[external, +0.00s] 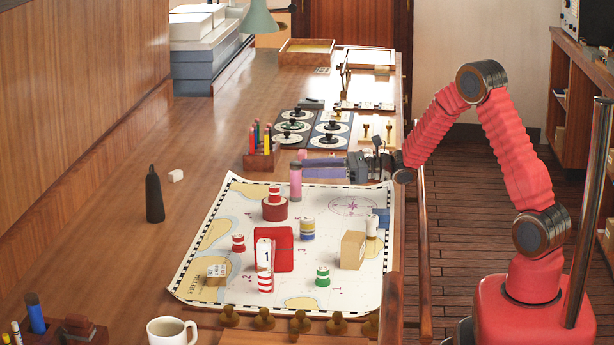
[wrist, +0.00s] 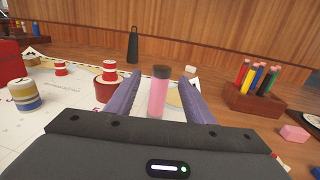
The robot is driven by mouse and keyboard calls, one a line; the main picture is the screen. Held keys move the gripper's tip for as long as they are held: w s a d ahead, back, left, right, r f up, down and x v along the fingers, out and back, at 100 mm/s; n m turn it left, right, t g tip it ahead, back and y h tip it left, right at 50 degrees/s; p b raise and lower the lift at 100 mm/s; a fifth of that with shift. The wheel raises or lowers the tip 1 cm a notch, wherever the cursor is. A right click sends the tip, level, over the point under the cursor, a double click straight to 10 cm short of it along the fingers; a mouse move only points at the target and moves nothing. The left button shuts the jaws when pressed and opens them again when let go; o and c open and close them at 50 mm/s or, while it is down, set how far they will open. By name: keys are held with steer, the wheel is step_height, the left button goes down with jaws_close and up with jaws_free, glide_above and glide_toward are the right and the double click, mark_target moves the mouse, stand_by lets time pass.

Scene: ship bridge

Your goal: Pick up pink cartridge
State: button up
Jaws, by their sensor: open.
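The pink cartridge (external: 295,184), with a dark cap, stands upright at the far edge of the chart. In the wrist view the pink cartridge (wrist: 158,95) stands between the two purple fingers, near their tips. My gripper (external: 312,165) reaches in from the right, low over the table, with its fingers pointing left at the cartridge. In the wrist view my gripper (wrist: 157,90) is open, with a gap on each side of the cartridge. I cannot tell how far the cartridge sits between the fingers in depth.
A wooden pencil holder (external: 260,158) stands beyond the cartridge; in the wrist view it is right of the fingers. A red-and-white stack (external: 274,205) stands close by on the chart (external: 225,215). A pink block (wrist: 295,133) lies at the right. The table left of the chart is mostly clear.

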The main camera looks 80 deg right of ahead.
mark_target(296, 169)
steer(key=w, duration=0.5)
steer(key=shift+a+f, duration=0.2)
steer(key=shift+a, duration=0.05)
steer(key=c, duration=1.2)
